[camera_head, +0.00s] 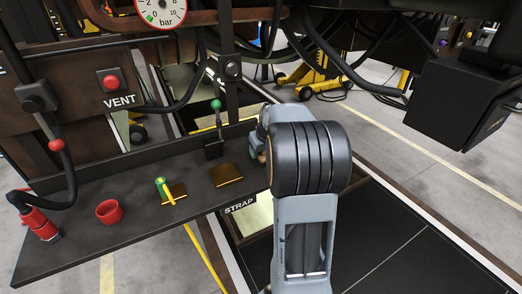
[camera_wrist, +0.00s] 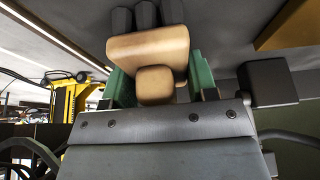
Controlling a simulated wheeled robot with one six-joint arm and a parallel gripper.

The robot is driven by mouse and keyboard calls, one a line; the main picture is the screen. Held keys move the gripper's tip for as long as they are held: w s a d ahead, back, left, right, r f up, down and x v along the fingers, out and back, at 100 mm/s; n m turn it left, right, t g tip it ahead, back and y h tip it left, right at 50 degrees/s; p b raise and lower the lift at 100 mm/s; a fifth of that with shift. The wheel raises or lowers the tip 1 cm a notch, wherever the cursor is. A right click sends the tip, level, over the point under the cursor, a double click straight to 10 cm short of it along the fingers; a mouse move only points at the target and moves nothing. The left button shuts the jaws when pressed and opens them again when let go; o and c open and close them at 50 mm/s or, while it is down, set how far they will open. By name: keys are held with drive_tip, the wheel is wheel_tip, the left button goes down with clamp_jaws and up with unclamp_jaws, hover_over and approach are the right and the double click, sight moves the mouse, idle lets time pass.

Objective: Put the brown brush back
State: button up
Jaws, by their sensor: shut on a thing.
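The brown brush (camera_wrist: 150,48) fills the upper middle of the wrist view. It has a tan body and several dark tufts at its top end. My gripper (camera_wrist: 158,82) is shut on it, with green fingers on either side of the tan body. In the head view my own arm hides most of the gripper and the brush, beside the right end of the dark shelf (camera_head: 130,222). Two flat ochre pads lie on this shelf, one at left (camera_head: 176,193) and one at right (camera_head: 225,174). The right pad is bare.
A yellow-green tool (camera_head: 164,190) lies at the left pad. A red cup (camera_head: 109,211), a red hose fitting (camera_head: 38,222) and a green-knobbed lever (camera_head: 215,128) are also on the shelf. A dark box (camera_head: 465,100) hangs at the right. A STRAP label (camera_head: 240,207) marks the front edge.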

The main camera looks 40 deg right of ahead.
drive_tip(key=shift+f, duration=0.2)
drive_tip(key=o, duration=0.9)
drive_tip(key=shift+r, duration=0.1)
drive_tip(key=shift+s+r, duration=0.1)
drive_tip(key=shift+r, duration=0.4)
drive_tip(key=d+v, duration=0.1)
drive_tip(key=v, duration=1)
drive_tip(key=shift+n+g+y, duration=0.3)
drive_tip(key=shift+n, duration=0.5)
drive_tip(key=s+a+f, duration=0.3)
drive_tip(key=s+a, duration=0.1)
drive_tip(key=a, duration=0.4)
drive_tip(key=s+a+f, duration=0.3)
drive_tip(key=s+a, duration=0.2)
drive_tip(key=a, duration=0.3)
drive_tip(key=s+a+f, duration=0.3)
drive_tip(key=s+a, duration=0.1)
drive_tip(key=a, duration=0.4)
drive_tip(key=shift+s+f+b, duration=0.1)
drive_tip(key=shift+s+b, duration=0.2)
drive_tip(key=shift+s, duration=0.1)
drive_tip(key=shift+d, duration=0.1)
